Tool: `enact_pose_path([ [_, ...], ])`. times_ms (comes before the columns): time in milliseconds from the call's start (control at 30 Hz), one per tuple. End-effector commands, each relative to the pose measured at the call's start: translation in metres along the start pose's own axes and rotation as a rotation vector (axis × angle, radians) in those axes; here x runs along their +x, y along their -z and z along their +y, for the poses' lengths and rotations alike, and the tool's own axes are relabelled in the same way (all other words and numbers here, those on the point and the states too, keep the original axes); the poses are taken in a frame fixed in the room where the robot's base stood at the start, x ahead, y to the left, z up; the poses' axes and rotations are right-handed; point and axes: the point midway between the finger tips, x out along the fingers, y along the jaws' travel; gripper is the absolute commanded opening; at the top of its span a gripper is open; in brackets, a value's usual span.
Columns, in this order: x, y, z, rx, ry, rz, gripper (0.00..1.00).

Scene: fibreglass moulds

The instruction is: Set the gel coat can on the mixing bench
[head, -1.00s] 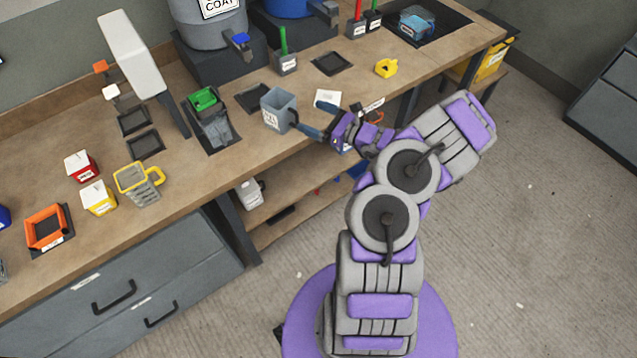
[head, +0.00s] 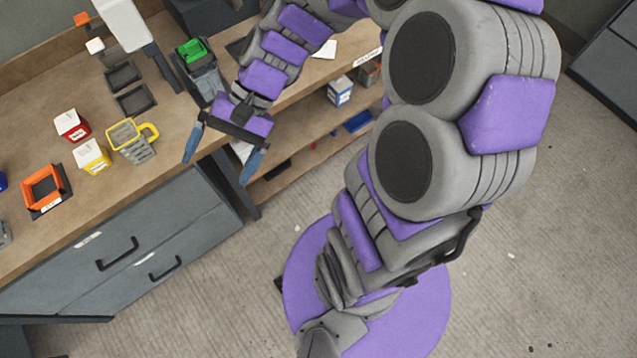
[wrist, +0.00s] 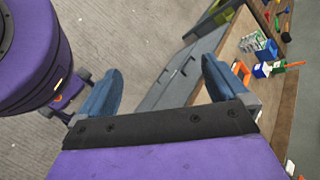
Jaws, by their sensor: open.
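My gripper (head: 217,170) is open and empty in the head view, in front of the wooden bench's front edge, its blue fingers pointing down. In the wrist view the open fingers (wrist: 162,65) have nothing between them. The wooden bench (head: 35,132) runs along the left. No can with a readable gel coat label shows now; my arm covers the part of the bench where a grey labelled vessel stood earlier.
Drawers (head: 140,248) are below. A shelf (head: 290,175) holds a small box (head: 340,92).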

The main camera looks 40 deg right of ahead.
Motion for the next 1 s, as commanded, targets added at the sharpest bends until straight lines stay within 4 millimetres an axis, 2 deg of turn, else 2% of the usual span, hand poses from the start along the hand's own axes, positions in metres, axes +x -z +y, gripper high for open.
enact_pose_path([
  [33,0.003,-0.014,0.01,-0.052,-0.08,0.023,1.0],
  [100,0.005,-0.029,0.027,-0.116,-0.185,0.053,1.0],
  [233,0.001,-0.053,0.06,-0.221,-0.376,0.113,1.0],
  [500,-0.031,-0.082,0.123,-0.375,-0.703,0.248,1.0],
  [700,-0.05,-0.089,0.144,-0.415,-0.809,0.3,1.0],
  [1000,-0.052,-0.09,0.146,-0.419,-0.824,0.307,1.0],
])
